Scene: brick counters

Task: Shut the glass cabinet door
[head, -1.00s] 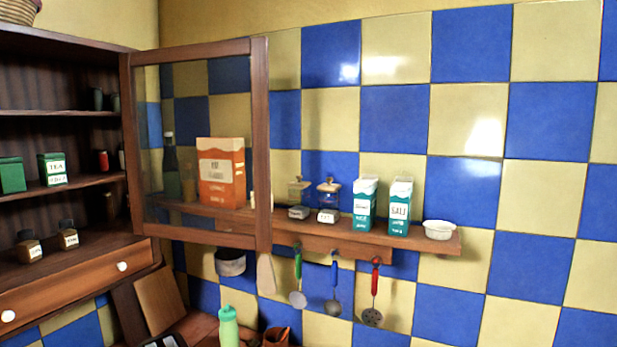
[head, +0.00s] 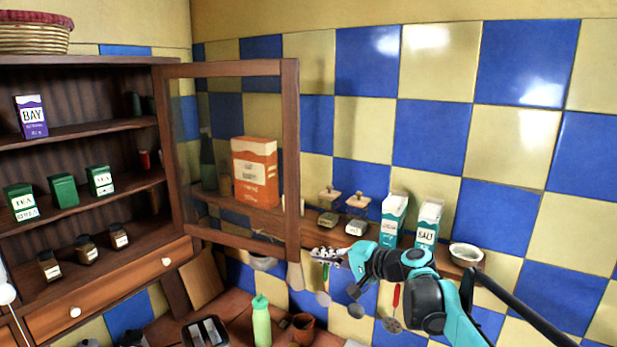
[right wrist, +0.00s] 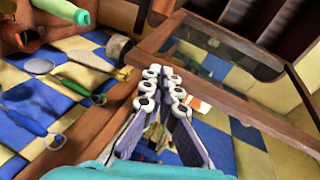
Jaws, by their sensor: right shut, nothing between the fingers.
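The glass cabinet door (head: 290,165) has a brown wooden frame and a clear pane. It stands open, hinged at the right side of the wooden cabinet (head: 95,62) and swung out in front of the tiled wall. In the right wrist view, its frame (right wrist: 240,98) runs across the upper right, just beyond my fingertips. My right gripper (head: 325,254) is shut and empty, just right of the door's lower free corner; its closed fingers also show in the right wrist view (right wrist: 162,88). I cannot tell whether they touch the frame. My left gripper is not in view.
A wall shelf (head: 312,218) behind the door and arm holds an orange box (head: 255,170), jars, teal cartons (head: 428,222) and a white bowl (head: 466,254). Utensils hang below it. A green bottle (head: 262,322) stands on the counter. Tins and jars stand inside the cabinet.

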